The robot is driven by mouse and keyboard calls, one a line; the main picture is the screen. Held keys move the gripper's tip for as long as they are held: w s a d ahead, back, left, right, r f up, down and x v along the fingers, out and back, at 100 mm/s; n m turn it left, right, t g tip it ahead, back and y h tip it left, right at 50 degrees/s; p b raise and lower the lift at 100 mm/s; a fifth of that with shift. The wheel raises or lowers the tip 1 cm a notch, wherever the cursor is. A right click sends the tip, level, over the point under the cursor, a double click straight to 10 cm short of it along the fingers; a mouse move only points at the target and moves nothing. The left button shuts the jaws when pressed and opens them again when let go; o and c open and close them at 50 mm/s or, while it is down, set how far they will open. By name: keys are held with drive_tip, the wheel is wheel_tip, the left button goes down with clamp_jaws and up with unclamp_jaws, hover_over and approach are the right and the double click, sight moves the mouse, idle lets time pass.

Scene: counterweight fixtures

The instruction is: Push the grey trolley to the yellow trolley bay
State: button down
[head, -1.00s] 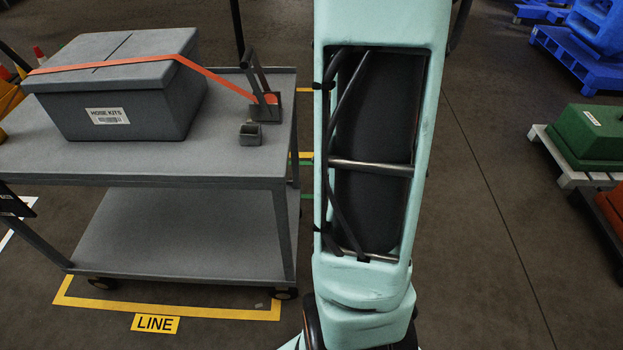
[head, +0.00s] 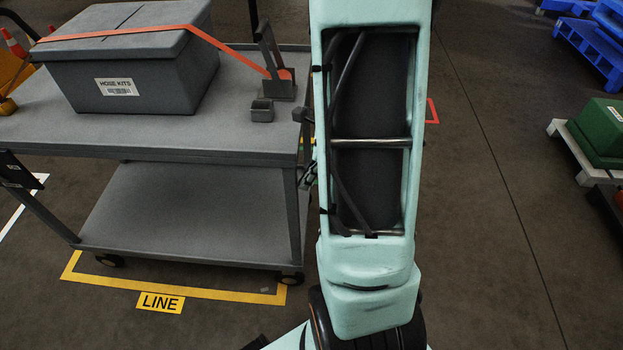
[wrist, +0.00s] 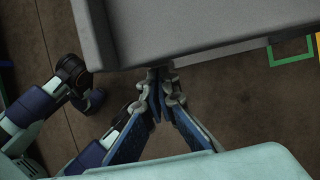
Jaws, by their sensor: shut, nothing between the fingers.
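The grey trolley (head: 190,130) stands at the left in the head view, with two shelves and dark castors. Its near wheels are just inside a yellow floor outline (head: 225,294) marked LINE, whose far part is hidden under it. In the wrist view the trolley's grey edge (wrist: 200,45) fills the top. My gripper (wrist: 159,88) is shut and empty, its fingertips close against that edge; I cannot tell whether they touch. In the head view my gripper is largely hidden behind my arm, at the trolley's right end.
A green box (head: 597,130) on a pallet and blue pallets (head: 590,50) stand right. Floor between is clear.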

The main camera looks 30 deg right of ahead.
drive_tip(key=w+a+p, duration=0.4)
drive_tip(key=w+a, duration=0.6)
drive_tip(key=a, duration=0.4)
drive_tip(key=shift+p, duration=0.4)
drive_tip(key=shift+d, duration=0.1)
